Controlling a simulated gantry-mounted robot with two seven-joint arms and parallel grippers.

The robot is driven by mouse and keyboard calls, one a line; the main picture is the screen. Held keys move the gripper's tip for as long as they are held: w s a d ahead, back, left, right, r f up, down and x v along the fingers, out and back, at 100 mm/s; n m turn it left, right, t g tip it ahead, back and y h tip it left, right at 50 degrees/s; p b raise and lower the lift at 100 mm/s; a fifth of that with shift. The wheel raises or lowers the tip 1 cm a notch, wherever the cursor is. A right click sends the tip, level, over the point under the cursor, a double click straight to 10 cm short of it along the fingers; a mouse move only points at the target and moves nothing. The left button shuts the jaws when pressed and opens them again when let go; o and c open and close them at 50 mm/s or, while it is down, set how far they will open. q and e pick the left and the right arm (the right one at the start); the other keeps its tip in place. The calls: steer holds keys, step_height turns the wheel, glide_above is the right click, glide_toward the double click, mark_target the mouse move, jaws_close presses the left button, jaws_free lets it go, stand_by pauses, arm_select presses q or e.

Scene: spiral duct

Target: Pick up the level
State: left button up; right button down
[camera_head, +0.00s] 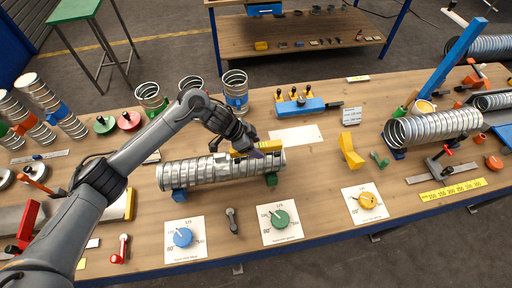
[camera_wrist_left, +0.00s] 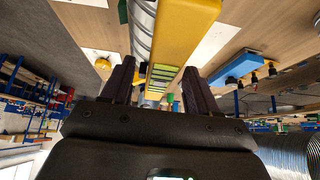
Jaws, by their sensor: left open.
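The yellow level (camera_head: 270,146) lies along the top of the silver spiral duct (camera_head: 200,172) in the head view. In the left wrist view the level (camera_wrist_left: 187,25) runs down the middle, with its green vials visible between the fingers. My left gripper (camera_head: 250,149) is over the level near the duct's right half. In the left wrist view the left gripper (camera_wrist_left: 158,70) is open, with one dark finger on each side of the level. I cannot tell whether either finger touches it. My right gripper is not in view.
The duct rests on a blue support (camera_head: 179,195) and a green support (camera_head: 271,180). Cards with a blue dial (camera_head: 183,237) and a green dial (camera_head: 280,218) lie in front. A blue tool holder (camera_head: 300,107) stands behind; another duct (camera_head: 435,128) lies right.

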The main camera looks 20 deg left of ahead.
arm_select(q)
steer(key=shift+x, duration=1.25)
jaws_close()
